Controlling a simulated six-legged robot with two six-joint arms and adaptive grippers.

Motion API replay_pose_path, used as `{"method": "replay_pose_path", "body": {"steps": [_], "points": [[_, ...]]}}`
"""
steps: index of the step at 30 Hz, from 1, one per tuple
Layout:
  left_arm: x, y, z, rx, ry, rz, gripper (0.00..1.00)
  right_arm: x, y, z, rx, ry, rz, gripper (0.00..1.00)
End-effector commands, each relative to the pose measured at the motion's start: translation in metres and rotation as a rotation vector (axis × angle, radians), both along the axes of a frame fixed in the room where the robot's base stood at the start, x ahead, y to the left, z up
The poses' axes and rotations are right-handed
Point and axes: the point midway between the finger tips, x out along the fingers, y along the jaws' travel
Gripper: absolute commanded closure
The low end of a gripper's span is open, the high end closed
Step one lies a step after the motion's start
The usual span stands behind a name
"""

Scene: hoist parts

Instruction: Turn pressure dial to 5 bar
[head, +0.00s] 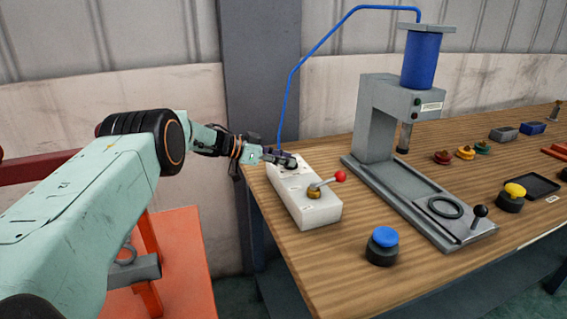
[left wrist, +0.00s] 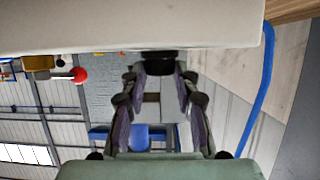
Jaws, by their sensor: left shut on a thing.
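A pale control box (head: 308,206) stands at the left end of the wooden bench. My left gripper (head: 283,159) reaches in from the left over the box's far end and is shut on the dark pressure dial there. In the head view the gripper's fingers largely hide the dial, and its scale cannot be read. In the left wrist view both fingers of my left gripper (left wrist: 158,72) close in on the dark dial (left wrist: 160,55) beside the box's pale face (left wrist: 130,25). My right gripper is out of view.
A brass-based lever with a red ball (head: 340,176) rises from the near end of the box. A blue hose runs up to a grey press (head: 372,118). A blue button (head: 384,240) is on the bench (head: 340,270). An orange stand (head: 185,250) is below my arm.

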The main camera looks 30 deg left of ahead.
Motion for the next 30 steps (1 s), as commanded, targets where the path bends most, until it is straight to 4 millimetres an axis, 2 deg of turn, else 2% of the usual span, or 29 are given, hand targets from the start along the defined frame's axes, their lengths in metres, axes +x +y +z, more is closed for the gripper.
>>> {"method": "replay_pose_path", "body": {"steps": [1, 17, 18, 26, 30], "points": [[-0.0011, -0.0026, -0.0057, 0.002, 0.008, -0.011, 1.0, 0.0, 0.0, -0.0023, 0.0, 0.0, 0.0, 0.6], [-0.0014, -0.0038, -0.0051, 0.0, 0.01, -0.025, 1.0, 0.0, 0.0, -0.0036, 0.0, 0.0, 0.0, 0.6], [-0.0014, -0.0039, -0.0051, 0.0, 0.01, -0.025, 0.69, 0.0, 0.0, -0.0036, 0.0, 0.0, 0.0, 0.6], [-0.0009, -0.0024, -0.0037, 0.0, 0.007, -0.022, 0.47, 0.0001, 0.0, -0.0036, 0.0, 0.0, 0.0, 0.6], [-0.0006, -0.0015, -0.0025, 0.001, 0.005, -0.02, 0.47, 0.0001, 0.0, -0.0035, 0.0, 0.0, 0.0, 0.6]]}}
